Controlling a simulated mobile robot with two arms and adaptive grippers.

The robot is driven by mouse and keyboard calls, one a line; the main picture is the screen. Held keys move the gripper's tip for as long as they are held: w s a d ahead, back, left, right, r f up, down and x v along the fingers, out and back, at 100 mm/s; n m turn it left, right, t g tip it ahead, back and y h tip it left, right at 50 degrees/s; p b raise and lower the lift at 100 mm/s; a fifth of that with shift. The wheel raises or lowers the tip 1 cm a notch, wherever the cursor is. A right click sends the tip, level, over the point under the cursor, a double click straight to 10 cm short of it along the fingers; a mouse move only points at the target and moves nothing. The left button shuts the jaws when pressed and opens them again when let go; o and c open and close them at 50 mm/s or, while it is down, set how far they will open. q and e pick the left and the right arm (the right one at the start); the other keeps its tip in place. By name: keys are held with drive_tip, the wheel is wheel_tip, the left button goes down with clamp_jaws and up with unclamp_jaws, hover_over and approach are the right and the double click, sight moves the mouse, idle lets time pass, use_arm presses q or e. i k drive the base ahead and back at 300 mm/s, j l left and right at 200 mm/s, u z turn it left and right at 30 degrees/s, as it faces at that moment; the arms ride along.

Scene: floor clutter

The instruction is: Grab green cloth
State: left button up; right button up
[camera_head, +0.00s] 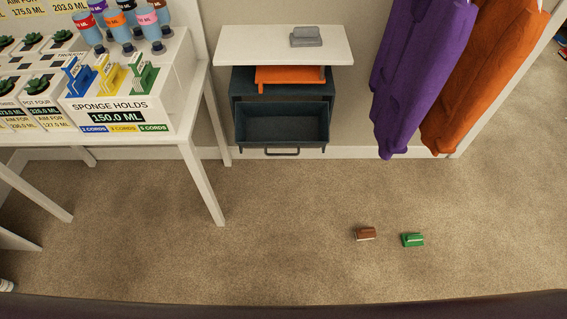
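A small green item (414,240) with a pale strip along it lies on the carpet, right of the middle in the lower part of the head view. It may be the green cloth, but it is too small to tell its material. Neither of my grippers is in view. A similar small brown item (366,234) lies just left of the green one, with a gap of bare carpet between them.
A white table (196,110) with bottles, plants and sponges stands at left. A dark cabinet (283,150) has an open, empty-looking drawer, under a white shelf (240,45). Purple (420,70) and orange (490,80) garments hang at right. Carpet around the green item is clear.

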sight(416, 239)
drive_tip(key=k, duration=0.45)
drive_tip(key=z, duration=1.4)
drive_tip(key=i+j+z, duration=0.15)
drive_tip(key=i, duration=0.3)
